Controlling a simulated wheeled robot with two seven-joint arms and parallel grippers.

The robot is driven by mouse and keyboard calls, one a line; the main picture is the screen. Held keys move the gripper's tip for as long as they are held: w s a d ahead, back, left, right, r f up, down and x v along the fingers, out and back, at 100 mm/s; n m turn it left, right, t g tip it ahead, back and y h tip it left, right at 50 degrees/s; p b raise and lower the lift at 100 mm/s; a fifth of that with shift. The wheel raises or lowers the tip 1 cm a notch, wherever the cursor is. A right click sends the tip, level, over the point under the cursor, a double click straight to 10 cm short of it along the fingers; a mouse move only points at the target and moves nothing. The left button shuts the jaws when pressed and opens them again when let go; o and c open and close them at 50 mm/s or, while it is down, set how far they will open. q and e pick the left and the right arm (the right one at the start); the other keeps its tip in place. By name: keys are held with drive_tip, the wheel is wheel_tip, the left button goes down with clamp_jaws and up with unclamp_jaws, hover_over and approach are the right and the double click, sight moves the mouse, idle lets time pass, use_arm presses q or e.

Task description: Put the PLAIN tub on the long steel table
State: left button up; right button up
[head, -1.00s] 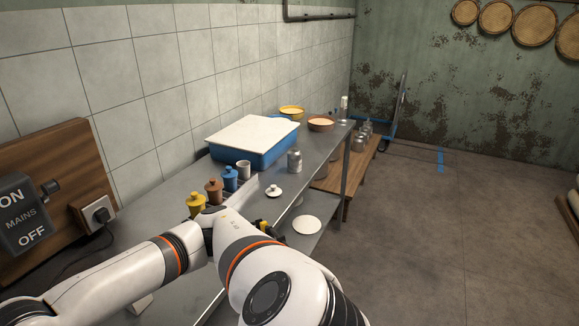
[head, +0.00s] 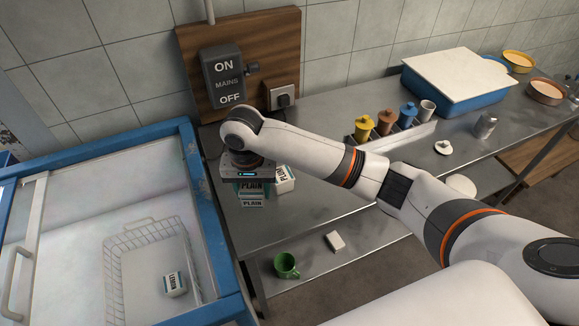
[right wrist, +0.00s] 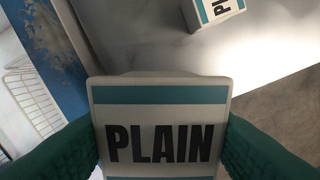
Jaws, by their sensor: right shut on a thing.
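A white tub marked PLAIN (head: 252,203), with teal bands, is between the green fingers of my right gripper (head: 252,188). In the right wrist view the held tub (right wrist: 160,140) shows its PLAIN label, with a finger pressed on each side. It is over the near left end of the long steel table (head: 330,115); I cannot tell whether it touches the top. A second PLAIN tub (head: 285,179) stands on the table just right of the gripper. It also shows in the right wrist view (right wrist: 215,11), apart from the held tub. My left gripper is out of view.
A blue-framed chest freezer (head: 206,225) stands left of the table, with a wire basket (head: 150,232) and a LEMON tub (head: 174,284) inside. Colored jars (head: 386,122) and a covered blue tray (head: 455,97) stand farther right. A green mug (head: 287,266) is low in front.

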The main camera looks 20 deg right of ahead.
wheel_tip(320, 180, down, 6)
drive_tip(key=shift+r+p, duration=0.25)
drive_tip(key=shift+p, duration=0.2)
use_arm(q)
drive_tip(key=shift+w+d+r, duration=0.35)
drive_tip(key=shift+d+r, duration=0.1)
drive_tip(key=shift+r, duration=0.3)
use_arm(e)
drive_tip(key=shift+f, duration=2.15)
drive_tip(key=shift+f, duration=0.15)
drive_tip(key=o, duration=1)
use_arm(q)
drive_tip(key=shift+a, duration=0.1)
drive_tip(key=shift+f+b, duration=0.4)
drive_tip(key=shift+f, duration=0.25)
use_arm(e)
wheel_tip(320, 180, up, 12)
drive_tip(key=shift+r, duration=0.2)
drive_tip(key=shift+f, duration=0.1)
